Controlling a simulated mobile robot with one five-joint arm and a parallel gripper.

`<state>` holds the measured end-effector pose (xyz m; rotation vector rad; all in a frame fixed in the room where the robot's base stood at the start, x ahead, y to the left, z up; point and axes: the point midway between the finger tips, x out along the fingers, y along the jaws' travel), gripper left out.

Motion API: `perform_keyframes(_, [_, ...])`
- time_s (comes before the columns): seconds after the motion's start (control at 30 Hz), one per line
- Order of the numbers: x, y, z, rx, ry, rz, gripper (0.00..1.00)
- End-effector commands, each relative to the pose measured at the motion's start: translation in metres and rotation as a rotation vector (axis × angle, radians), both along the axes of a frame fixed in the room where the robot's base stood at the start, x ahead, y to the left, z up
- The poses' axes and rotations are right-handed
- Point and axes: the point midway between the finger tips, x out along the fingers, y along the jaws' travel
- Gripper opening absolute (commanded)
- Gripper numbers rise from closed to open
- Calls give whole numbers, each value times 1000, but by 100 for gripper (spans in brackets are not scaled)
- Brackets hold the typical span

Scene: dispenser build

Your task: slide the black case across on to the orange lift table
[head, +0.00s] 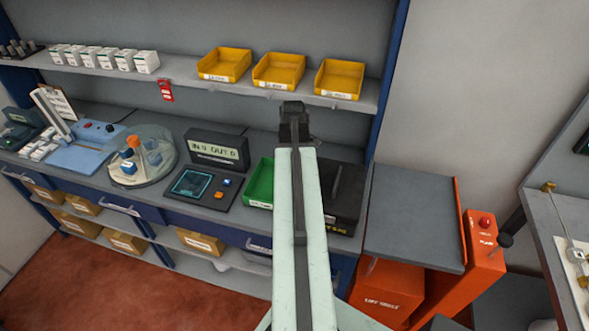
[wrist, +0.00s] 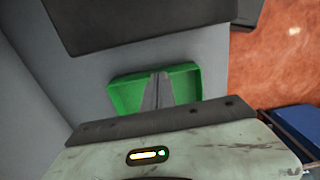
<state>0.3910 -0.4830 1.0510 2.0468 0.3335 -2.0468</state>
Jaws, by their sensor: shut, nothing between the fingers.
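The black case (head: 347,190) lies on the grey bench at its right end, partly hidden behind my arm in the head view. A dark slab at the top of the wrist view (wrist: 140,22) looks like the same case. The orange lift table (head: 413,218) stands just right of the bench, its flat grey top beside the case. My gripper (wrist: 160,80) is shut and empty, seen over the green bin in the wrist view and apart from the case. In the head view the end of my arm (head: 294,115) reaches over the bench; the fingertips are hard to make out.
The green bin (head: 260,184) sits left of the case. Yellow bins (head: 278,71) line the shelf above. A red button post (head: 485,240) rises right of the lift top, which is clear.

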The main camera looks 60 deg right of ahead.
Motion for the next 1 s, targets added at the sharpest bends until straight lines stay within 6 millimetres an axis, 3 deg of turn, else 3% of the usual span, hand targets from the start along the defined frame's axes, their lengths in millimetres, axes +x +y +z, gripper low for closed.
perform_keyframes(0.03, [0, 0, -22, 0, 0, 0, 0])
perform_keyframes(0.13, [0, 0, -43, 0, 0, 0, 0])
perform_keyframes(0.2, [-14, -4, -31, 0, 0, -3, 0])
perform_keyframes(0.37, [-35, -11, -30, 0, 0, -1, 0])
perform_keyframes(0.77, [-40, -13, -30, 0, 0, 0, 0])
perform_keyframes(1.0, [-79, -26, -30, -1, 4, -4, 0])
